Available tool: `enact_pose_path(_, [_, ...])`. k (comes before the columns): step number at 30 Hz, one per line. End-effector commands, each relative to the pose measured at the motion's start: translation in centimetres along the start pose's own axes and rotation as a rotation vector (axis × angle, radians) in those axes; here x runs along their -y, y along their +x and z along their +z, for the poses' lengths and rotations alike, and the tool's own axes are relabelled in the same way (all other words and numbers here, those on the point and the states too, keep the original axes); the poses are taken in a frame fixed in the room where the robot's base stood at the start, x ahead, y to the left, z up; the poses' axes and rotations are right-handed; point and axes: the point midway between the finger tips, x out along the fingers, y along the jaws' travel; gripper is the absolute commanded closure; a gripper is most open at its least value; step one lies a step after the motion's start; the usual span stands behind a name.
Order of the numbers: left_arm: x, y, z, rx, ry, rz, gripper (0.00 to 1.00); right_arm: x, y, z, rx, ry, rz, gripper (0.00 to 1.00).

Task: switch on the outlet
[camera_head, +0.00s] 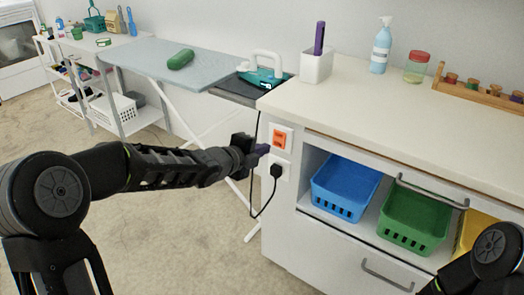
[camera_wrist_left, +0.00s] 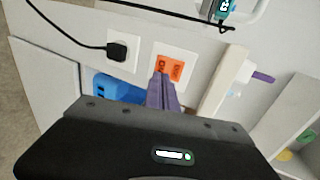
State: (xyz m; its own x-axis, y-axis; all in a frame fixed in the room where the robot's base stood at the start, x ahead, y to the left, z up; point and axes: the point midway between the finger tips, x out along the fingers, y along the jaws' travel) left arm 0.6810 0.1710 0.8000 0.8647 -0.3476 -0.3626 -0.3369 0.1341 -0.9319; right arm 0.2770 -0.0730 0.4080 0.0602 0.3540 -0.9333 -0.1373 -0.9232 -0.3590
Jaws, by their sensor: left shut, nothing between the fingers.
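The outlet is on the white side panel of the counter. Its upper part is an orange switch (camera_head: 280,138) in a white plate. Below it a black plug (camera_head: 276,171) sits in the white socket. In the left wrist view the orange switch (camera_wrist_left: 169,68) has dark marks, and the plug (camera_wrist_left: 117,49) is to its left. My left gripper (camera_head: 262,150) is shut and empty, its purple fingertips pointing at the panel just beside the switch. In the wrist view its fingertips (camera_wrist_left: 163,78) overlap the switch's lower edge. I cannot tell whether they touch it. My right gripper is out of view.
A black cord (camera_head: 258,200) hangs from the plug and runs up to the iron (camera_head: 262,72) on the ironing board (camera_head: 150,58). Blue (camera_head: 342,190) and green (camera_head: 414,222) baskets stand in the counter's open shelf. Open floor lies left of the counter.

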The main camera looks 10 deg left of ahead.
Motion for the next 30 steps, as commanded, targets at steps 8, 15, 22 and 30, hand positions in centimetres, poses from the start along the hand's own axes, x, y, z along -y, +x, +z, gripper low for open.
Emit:
enact_pose_path(8, [0.7,-5.3,0.2,0.005,0.001,-0.002,1.00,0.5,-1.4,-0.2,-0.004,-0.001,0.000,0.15])
enact_pose_path(15, [0.7,-8.6,0.1,0.003,0.001,-0.002,1.00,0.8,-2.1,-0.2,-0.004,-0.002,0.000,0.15])
enact_pose_path(22, [0.5,-9.2,0.1,0.001,0.000,-0.002,1.00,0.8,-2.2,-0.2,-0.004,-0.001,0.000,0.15])
enact_pose_path(30, [-0.4,-9.0,0.1,0.000,0.000,0.016,1.00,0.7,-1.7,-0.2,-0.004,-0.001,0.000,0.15])
